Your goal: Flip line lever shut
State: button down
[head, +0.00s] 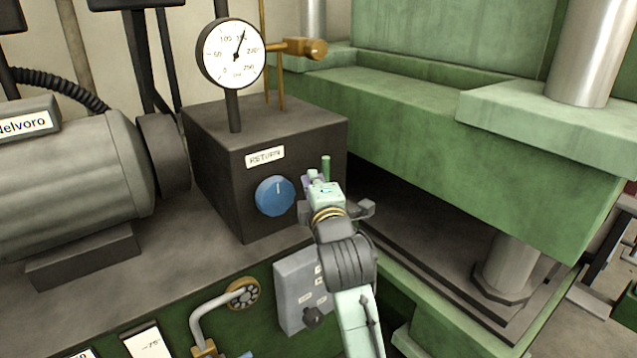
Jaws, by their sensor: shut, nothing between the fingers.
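My gripper (318,182) is in the middle of the head view, at the front right of a dark box labelled RETURN (222,178). It is shut and holds nothing; its fingertips are small and partly hidden by my wrist. A short green upright lever (326,166) stands just beyond it, close to the fingertips; I cannot tell whether they touch. A brass fitting (302,47) with a rounded end sits on the thin line above the box. No part carries a visible "line lever" label, so I cannot tell which one it is.
A blue knob (275,196) is on the box's front, left of my gripper. A pressure gauge (234,53) stands above it. A grey motor (70,185) is at left. The green press (450,140) fills the right.

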aim_at(328, 161)
jog(key=shift+w+a, duration=0.25)
jog(key=shift+w, duration=1)
jog(key=shift+w+d+r+m+g+p, duration=0.25)
jog(key=shift+d+r+m+g+p, duration=0.2)
jog(key=shift+m+p, duration=0.6)
jog(key=d+m+p, duration=0.1)
jog(key=p, duration=0.1)
jog(key=w+d+r+m+g+p, duration=0.1)
jog(key=p, duration=0.1)
jog(key=shift+w+d+m+g, duration=0.1)
jog(key=shift+w+m+g, duration=0.15)
jog(key=shift+w, duration=0.05)
jog(key=shift+w+d+m, duration=0.15)
jog(key=shift+d+m, duration=0.1)
jog(key=shift+m, duration=0.05)
jog(key=w+d+f+m+g+y, duration=0.1)
jog(key=w+d+f+m+g, duration=0.1)
jog(key=w+d+f+m, duration=0.1)
jog(key=shift+w+d+f, duration=0.55)
jog(key=shift+d, duration=0.7)
jog(key=shift+y, duration=0.3)
